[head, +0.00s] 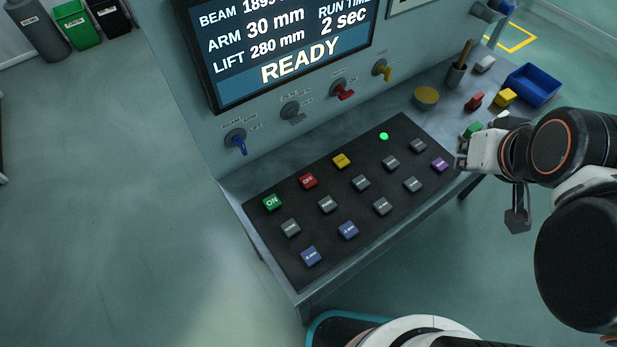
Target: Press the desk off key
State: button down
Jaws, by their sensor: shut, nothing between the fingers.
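The red OFF key (308,181) is in the back row of the black key panel (322,266) on the desk. It sits between the green ON key (272,202) and a yellow key (341,160). Nothing covers it. My gripper (461,157) is shut and empty at the right end of the panel, near the purple key (439,165). It is well to the right of the OFF key and apart from it. Whether it touches the panel edge I cannot tell.
Several grey and blue keys fill the panel, with a lit green lamp (384,136). Behind are a wall with knobs, including a red one (344,91), and a screen (280,45) reading READY. A blue bin (533,85) and small blocks stand at the desk's right.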

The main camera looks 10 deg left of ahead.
aim_at(307, 180)
jog(key=k, duration=0.4)
jog(key=k+j+z, duration=0.2)
jog(key=k+j, duration=0.7)
jog(key=i+j, duration=0.1)
jog(key=j, duration=0.4)
jog(key=i+j+z, duration=0.1)
jog(key=j, duration=0.45)
jog(key=i+j, duration=0.1)
jog(key=j, duration=0.9)
jog(key=i+z, duration=0.05)
